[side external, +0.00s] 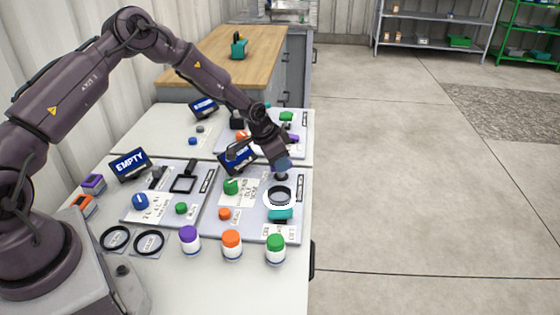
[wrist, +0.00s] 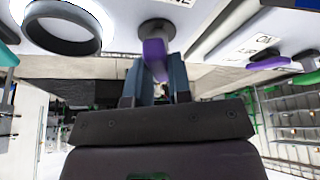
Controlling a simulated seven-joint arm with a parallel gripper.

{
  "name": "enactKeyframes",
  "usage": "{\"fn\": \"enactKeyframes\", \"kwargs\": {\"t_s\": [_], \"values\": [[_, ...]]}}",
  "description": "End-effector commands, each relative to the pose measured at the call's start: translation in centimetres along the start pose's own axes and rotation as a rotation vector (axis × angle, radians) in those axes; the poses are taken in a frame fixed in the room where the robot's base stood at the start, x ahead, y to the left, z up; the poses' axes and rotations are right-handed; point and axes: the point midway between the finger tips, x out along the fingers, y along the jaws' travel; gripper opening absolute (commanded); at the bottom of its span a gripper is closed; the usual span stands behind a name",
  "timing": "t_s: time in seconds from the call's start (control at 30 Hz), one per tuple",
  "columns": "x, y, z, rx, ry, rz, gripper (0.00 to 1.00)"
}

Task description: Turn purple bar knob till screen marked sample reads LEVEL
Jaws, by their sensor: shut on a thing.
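The purple bar knob (wrist: 154,58) sits on a round dark base on a pale panel at the top of the wrist view. My gripper (wrist: 156,80) has one finger on each side of the bar and is shut on it. In the side view my gripper (side external: 281,168) reaches down to the right-hand front panel, and the knob there is hidden by it. One screen (side external: 129,165) at the left reads EMPTY. A second screen (side external: 238,158) behind the right front panel and a third screen (side external: 204,107) farther back show text too small to read. I cannot tell which is marked sample.
A dark ring on a white base (side external: 280,197) stands just in front of my gripper and shows at the wrist view's upper left (wrist: 62,28). Another purple part (wrist: 268,60) is at the right, by ON lettering. Purple, orange and green-capped jars (side external: 231,246) line the front.

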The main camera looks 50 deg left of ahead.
Motion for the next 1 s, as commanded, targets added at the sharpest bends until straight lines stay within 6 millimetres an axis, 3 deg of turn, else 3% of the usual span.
{"fn": "enactKeyframes", "kwargs": {"t_s": [0.5, 0.53, 0.63, 1.0], "values": [[-0.03, 0.02, 0.11, 0.017, -0.005, 0.009, 0.0], [-0.03, 0.02, 0.12, 0.017, -0.005, 0.009, 0.24], [-0.02, 0.01, 0.1, 0.017, -0.004, 0.008, 0.45], [-0.74, -0.08, -0.03, 0.017, -0.001, 0.006, 0.45]]}}
